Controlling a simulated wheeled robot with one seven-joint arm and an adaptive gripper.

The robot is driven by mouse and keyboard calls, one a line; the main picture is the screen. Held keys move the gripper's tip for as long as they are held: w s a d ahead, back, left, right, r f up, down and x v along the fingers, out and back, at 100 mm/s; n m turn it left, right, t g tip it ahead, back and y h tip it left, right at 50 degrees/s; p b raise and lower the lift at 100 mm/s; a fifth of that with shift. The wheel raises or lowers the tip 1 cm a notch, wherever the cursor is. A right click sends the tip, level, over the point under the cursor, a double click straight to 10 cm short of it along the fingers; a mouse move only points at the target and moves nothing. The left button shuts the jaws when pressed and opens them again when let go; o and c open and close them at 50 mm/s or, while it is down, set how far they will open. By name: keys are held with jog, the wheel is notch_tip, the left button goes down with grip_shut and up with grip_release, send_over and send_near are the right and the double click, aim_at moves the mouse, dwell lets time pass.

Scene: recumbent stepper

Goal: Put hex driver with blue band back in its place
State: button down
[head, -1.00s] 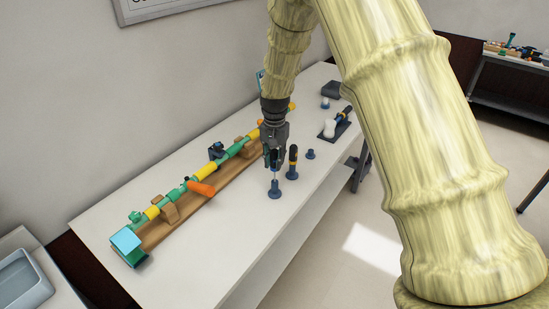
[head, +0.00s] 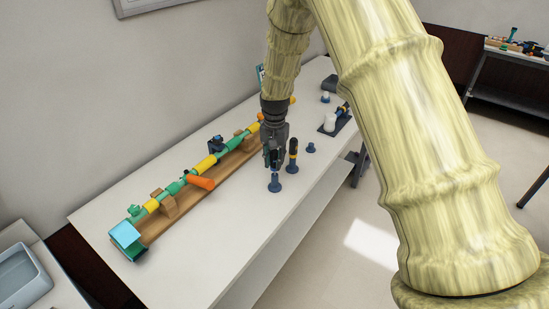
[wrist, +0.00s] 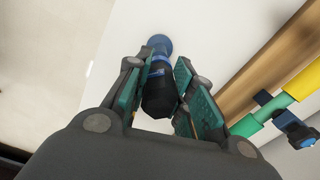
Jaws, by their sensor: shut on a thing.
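My gripper (head: 273,157) is shut on the hex driver with the blue band, over the white table. In the wrist view the driver's black handle (wrist: 159,98) with its blue band shows between the finger pads. A round blue holder (head: 275,185) stands directly below the gripper, and its rim also shows in the wrist view (wrist: 160,42). The driver's lower end is at the holder and little or no bare shaft shows; how deep it sits I cannot tell. The gripper hides most of the driver in the head view.
A dark driver with a yellow mark (head: 292,152) stands upright in a blue holder close on the right. A long green and yellow assembly on a wooden base (head: 205,184) lies left. The table's front is clear.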

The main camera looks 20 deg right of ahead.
jog(key=shift+f+b, duration=0.45)
jog(key=shift+f, duration=0.85)
jog(key=c, duration=1.1)
grip_release()
jog(key=shift+c, duration=0.2)
jog(key=shift+r, duration=0.1)
